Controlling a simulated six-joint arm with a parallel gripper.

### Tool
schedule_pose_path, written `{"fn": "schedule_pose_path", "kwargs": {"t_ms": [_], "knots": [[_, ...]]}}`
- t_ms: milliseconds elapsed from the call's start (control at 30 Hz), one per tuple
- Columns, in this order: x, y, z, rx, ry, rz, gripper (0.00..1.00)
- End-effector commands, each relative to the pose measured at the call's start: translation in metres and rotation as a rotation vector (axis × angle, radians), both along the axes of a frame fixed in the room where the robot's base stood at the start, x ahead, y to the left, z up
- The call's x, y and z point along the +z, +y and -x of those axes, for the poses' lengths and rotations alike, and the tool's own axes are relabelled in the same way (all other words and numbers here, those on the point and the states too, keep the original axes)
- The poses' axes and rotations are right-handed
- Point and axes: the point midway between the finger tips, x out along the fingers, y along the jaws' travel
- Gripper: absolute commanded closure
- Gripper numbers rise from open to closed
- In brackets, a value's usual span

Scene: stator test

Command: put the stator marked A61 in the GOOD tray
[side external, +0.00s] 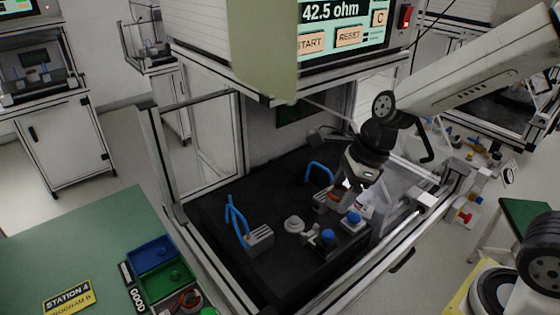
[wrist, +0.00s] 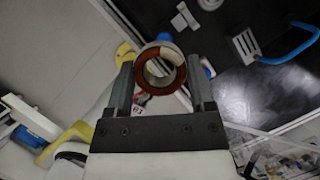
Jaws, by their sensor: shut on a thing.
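A ring-shaped stator (wrist: 141,78) with copper-red and cream parts sits between the two fingers of my gripper (wrist: 161,78) in the wrist view. No A61 mark can be read on it. In the side view my gripper (side external: 347,187) is low inside the test enclosure, over the right part of its black floor, and a small reddish patch of the stator (side external: 335,194) shows at the fingertips. Whether the stator touches the fixture below is hidden.
A blue tray (side external: 152,253) adjoins the green one on the green table (side external: 70,245). The enclosure holds grey blocks with blue handles (side external: 260,238) and blue-topped fixtures (side external: 328,238). Frame posts stand between enclosure and trays. The tester display (side external: 335,12) above reads 42.5 ohm.

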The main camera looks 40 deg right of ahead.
Motion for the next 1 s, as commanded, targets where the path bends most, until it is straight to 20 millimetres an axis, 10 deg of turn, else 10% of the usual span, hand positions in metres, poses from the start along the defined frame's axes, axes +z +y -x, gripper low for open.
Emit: {"fn": "schedule_pose_path", "kwargs": {"t_ms": [1000], "knots": [[-0.007, 0.075, -0.100, 1.429, 0.002, 0.000, 0.98]]}}
